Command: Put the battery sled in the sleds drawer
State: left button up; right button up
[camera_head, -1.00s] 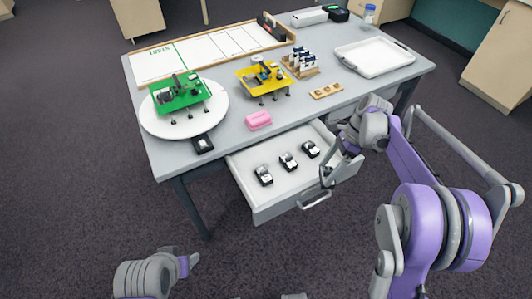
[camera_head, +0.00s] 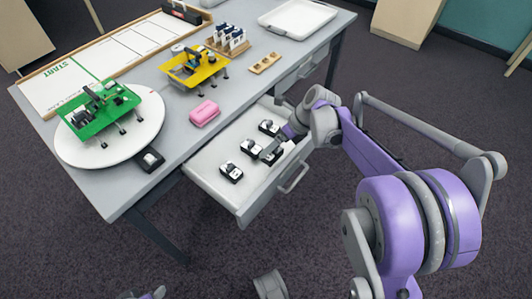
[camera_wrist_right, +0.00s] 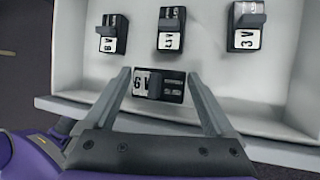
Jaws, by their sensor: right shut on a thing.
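A black battery sled with a white label reading 6 V or 9 V (camera_wrist_right: 160,86) is held crosswise between the fingertips of my right gripper (camera_wrist_right: 160,80). In the head view the right gripper (camera_head: 278,147) is over the front right part of the open sleds drawer (camera_head: 215,171), with the held sled (camera_head: 272,154) partly hidden by it. Three similar sleds stand in a row farther in: one (camera_head: 231,172), a middle one (camera_head: 251,147) and a far one (camera_head: 269,127). I cannot tell whether the held sled touches the drawer floor.
The drawer handle (camera_head: 294,179) faces the front. On the table are a pink block (camera_head: 204,113), a small black device (camera_head: 150,159), a green board (camera_head: 103,110) on a white disc, a yellow board (camera_head: 194,70) and a white tray (camera_head: 297,17).

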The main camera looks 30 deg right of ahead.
aim_at(278, 150)
notch_tip(278, 150, down, 4)
jog(key=shift+f+b, duration=0.25)
jog(key=shift+b, duration=0.4)
jog(key=shift+c, duration=0.8)
jog(key=o, duration=1.4)
jog(key=shift+o, duration=0.2)
jog(key=shift+r, duration=0.1)
